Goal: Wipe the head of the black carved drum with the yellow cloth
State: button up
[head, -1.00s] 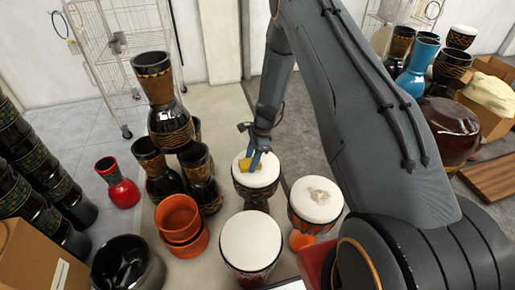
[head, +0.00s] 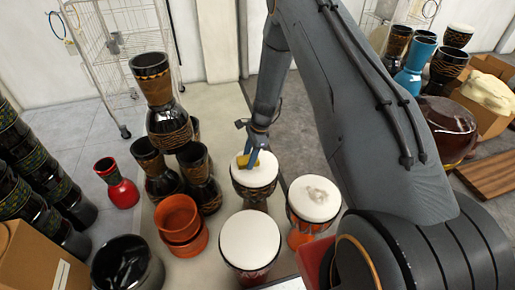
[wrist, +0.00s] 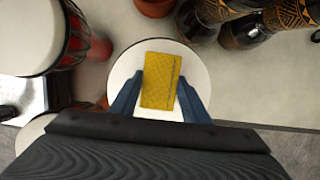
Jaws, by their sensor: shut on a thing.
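The black carved drum (head: 262,178) stands upright in the middle of the head view, its round white head facing up. The head also shows in the wrist view (wrist: 201,72). My gripper (head: 249,160) is over this head, its blue fingers shut on the yellow cloth (head: 242,159). In the wrist view the cloth (wrist: 160,75) is a flat, textured yellow rectangle between the fingertips, over the middle of the head. It looks low against the head, but I cannot tell whether it touches. My arm's dark cover hides the near part of the wrist view.
A larger white-headed drum (head: 250,238) stands in front, and an orange-bodied drum (head: 313,199) with a smudged head is close on the right. Stacked terracotta pots (head: 181,222) and tall black goblet drums (head: 200,180) crowd the left.

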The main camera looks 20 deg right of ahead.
jog(key=p+v, duration=0.1)
jog(key=v, duration=0.2)
jog(key=shift+a+r, duration=0.1)
jog(key=shift+a, duration=0.05)
jog(key=shift+r+p, duration=1.25)
jog(key=shift+r, duration=0.55)
